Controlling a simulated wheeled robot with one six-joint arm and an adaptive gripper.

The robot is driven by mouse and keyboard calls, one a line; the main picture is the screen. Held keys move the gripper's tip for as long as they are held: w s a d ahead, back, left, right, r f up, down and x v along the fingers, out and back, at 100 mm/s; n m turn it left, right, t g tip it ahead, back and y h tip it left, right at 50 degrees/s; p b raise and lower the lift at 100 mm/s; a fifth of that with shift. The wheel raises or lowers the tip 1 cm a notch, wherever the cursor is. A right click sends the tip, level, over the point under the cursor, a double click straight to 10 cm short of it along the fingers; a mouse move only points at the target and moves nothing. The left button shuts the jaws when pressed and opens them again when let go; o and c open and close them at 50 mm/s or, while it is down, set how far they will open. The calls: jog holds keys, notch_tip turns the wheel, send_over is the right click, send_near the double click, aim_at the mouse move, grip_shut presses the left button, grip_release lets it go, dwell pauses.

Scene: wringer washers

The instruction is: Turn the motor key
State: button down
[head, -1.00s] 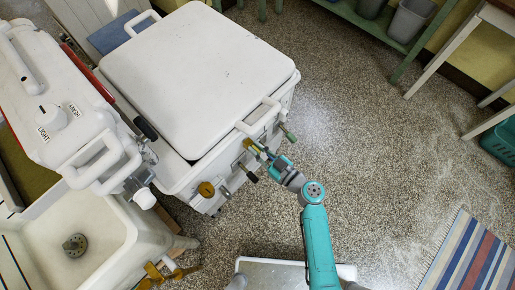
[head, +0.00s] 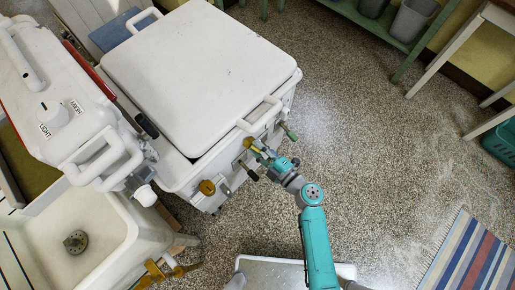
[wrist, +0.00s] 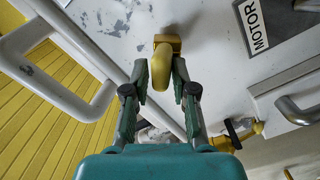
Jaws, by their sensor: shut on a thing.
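The yellow motor key (wrist: 164,62) stands out from the white washer panel in the wrist view, beside a "MOTOR" label (wrist: 255,26). My gripper (wrist: 161,78) is shut on the key, one finger on each side of it. In the head view my gripper (head: 264,156) is at the front side of the white lidded washer (head: 200,70), below the lid handle. The yellow key (head: 249,143) shows there only as a small patch, partly hidden by my gripper.
A black-tipped lever (head: 250,174), a brass knob (head: 207,187) and a green-tipped lever (head: 290,133) stick out near my gripper. The lid handle (head: 259,114) is close above. A sink (head: 110,225) is at lower left. The speckled floor to the right is open.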

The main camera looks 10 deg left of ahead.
jog(key=c, duration=0.8)
grip_release()
jog(key=shift+w+d+r, duration=0.2)
jog(key=shift+w+r, duration=0.3)
jog(key=shift+c, duration=0.2)
jog(key=shift+o, duration=0.2)
jog(key=shift+s+f, duration=0.1)
jog(key=o, duration=0.6)
jog(key=shift+s+a+f, duration=0.1)
jog(key=shift+s, duration=0.05)
jog(key=shift+f, duration=0.1)
jog(key=shift+s, duration=0.1)
jog(key=shift+v, duration=3.45)
